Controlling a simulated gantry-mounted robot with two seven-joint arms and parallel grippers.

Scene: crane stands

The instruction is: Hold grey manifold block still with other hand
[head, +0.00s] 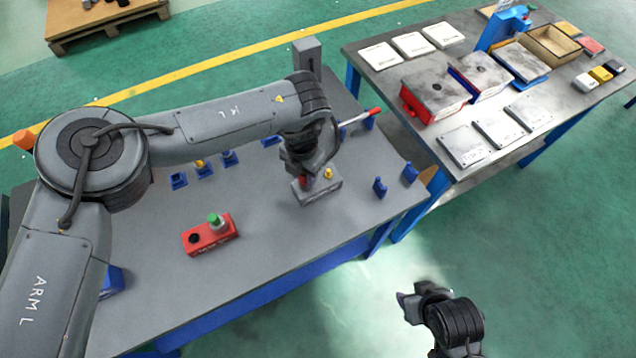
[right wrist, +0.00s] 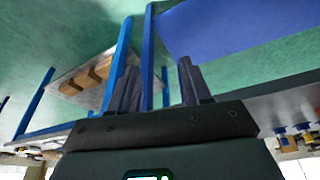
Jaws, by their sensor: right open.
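The grey manifold block (head: 322,194) lies on the near grey table, right of its middle, in the head view. A red part (head: 305,183) and a yellow part (head: 328,173) show on its top. My left gripper (head: 303,175) points down over the block's left end, at the red part. Its fingers are too small and covered to tell open from shut. My right gripper (head: 408,303) is away from the block, beyond the table's front edge over the floor. In the right wrist view its two fingers (right wrist: 160,85) are apart with nothing between them.
A red block (head: 210,236) with a green knob stands left on the grey table (head: 270,225). Blue holders (head: 380,187) stand near its right edge, several more behind. A second table (head: 400,130) with boxes and plates stands at the right.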

